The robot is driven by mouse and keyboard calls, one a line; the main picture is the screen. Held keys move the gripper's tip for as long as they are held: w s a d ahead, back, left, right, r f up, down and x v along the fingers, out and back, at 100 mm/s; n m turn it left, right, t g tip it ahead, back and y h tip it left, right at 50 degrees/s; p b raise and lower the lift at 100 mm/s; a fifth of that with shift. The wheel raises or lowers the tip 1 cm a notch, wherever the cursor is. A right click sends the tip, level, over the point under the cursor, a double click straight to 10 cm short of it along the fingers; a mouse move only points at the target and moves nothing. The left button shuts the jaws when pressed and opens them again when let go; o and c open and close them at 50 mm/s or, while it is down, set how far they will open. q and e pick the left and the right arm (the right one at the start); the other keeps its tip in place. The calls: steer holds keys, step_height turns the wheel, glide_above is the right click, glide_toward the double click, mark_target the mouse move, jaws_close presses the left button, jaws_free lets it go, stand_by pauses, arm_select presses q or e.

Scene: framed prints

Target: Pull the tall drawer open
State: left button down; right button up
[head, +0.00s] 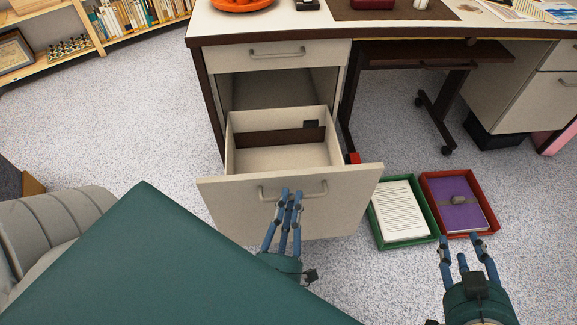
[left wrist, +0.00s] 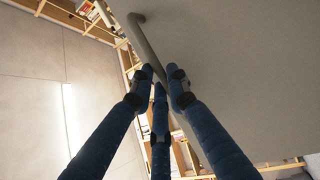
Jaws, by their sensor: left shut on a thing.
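The tall drawer (head: 221,210) of the desk is pulled well out, and its open box shows behind the front panel. Inside, a small dark item sits near the back wall. Its bar handle (head: 268,193) is on the front panel. My left gripper (head: 289,199) is shut on this handle, with its blue fingers around the bar. The left wrist view shows the handle (left wrist: 147,50) between the fingertips (left wrist: 160,85), with the drawer front (left wrist: 235,70) beside it. My right gripper (head: 462,250) is open and empty, low at the right, in front of the red tray.
A green tray (head: 432,232) with papers and a red tray (head: 427,187) with a purple book lie on the floor right of the drawer. The shallow upper drawer (head: 225,55) is shut. A grey padded seat (head: 60,225) stands at the left.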

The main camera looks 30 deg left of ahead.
arm_select(q)
steer(key=shift+s+d, duration=0.15)
steer(key=shift+s, duration=0.15)
steer(key=c, duration=1.7)
jaws_free()
steer(key=shift+o, duration=0.2)
steer(key=shift+s+d+f, duration=0.1)
steer(key=shift+s, duration=0.05)
steer(key=v, duration=0.7)
steer(key=shift+s, duration=0.1)
